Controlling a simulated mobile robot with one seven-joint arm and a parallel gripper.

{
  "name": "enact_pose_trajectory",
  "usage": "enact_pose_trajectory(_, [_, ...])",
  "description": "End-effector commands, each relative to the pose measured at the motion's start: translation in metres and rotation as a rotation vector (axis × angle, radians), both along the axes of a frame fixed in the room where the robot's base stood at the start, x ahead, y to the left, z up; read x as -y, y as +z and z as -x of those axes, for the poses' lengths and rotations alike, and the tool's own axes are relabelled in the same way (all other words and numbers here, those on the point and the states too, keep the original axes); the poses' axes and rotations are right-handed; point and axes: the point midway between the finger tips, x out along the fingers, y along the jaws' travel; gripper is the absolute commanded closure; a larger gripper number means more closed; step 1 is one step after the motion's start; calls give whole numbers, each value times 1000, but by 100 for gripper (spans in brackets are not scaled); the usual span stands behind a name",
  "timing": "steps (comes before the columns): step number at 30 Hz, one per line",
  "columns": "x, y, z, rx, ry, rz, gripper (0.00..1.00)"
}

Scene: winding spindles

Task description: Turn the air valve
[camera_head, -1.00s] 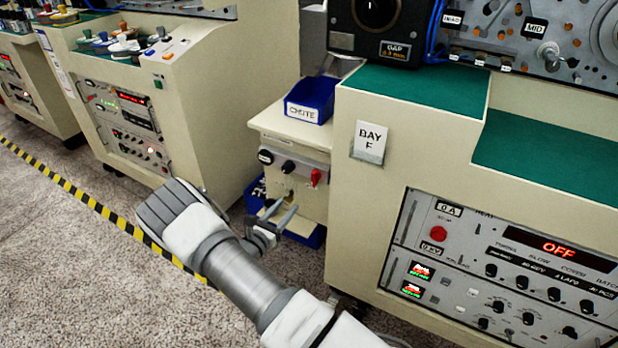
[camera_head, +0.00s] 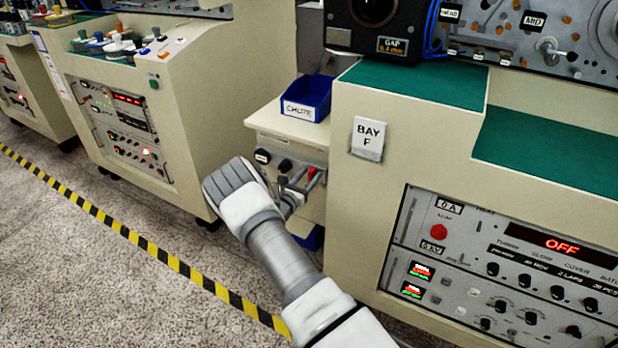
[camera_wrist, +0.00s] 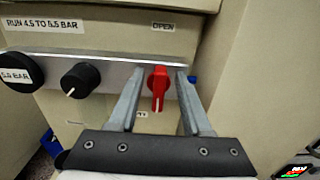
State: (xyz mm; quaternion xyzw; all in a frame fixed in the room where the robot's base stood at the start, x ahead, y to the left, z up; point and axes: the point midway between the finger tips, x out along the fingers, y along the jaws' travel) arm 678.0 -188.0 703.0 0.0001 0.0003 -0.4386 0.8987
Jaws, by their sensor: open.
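The air valve is a small red handle (camera_wrist: 158,88) on a metal strip of the beige panel, under a label reading OPEN. In the wrist view the handle points down. My gripper (camera_wrist: 157,78) is open, with one finger on each side of the handle. A gap shows on both sides, and I see no clear contact. In the head view the red handle (camera_head: 311,175) is partly hidden behind my gripper (camera_head: 299,180), which is in front of the panel.
A black knob (camera_wrist: 80,80) sits left of the valve. A blue bin (camera_head: 307,98) labelled CHUTE stands on top of the valve unit. The BAY F cabinet (camera_head: 345,215) is close on the right, and another cabinet (camera_head: 235,90) stands on the left.

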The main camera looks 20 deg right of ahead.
Motion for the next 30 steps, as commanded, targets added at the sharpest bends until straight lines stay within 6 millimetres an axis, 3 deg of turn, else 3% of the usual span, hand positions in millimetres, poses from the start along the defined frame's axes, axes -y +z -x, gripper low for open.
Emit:
enact_pose_trajectory(6, [0,0,0,0,0,0,51])
enact_pose_trajectory(12, [0,0,0,0,-1,0,87])
enact_pose_trajectory(15, [0,0,0,0,-1,0,100])
enact_pose_trajectory(30, [1,0,1,37,-1,-28,100])
